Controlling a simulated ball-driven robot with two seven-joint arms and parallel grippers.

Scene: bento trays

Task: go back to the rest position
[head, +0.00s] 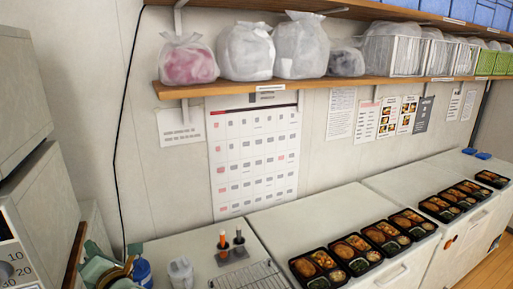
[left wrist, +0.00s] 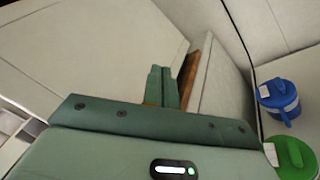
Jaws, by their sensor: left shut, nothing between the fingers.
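My left gripper (head: 97,266) shows at the bottom left of the head view, partly cut off by the lower edge. In the left wrist view its two green fingers (left wrist: 162,86) are together with nothing between them. It is beside the pale cabinet boxes at the left and to the left of a blue jug (head: 143,271). The jug also shows in the left wrist view (left wrist: 279,99), apart from the fingers. My right gripper is not in view.
Several filled black bento trays (head: 317,266) stand in a row on the white counter (head: 303,216). A wire rack (head: 247,277) and a holder with bottles (head: 231,255) are at its left. A green-lidded jug (left wrist: 291,157) is near my left wrist. A shelf (head: 223,88) runs above.

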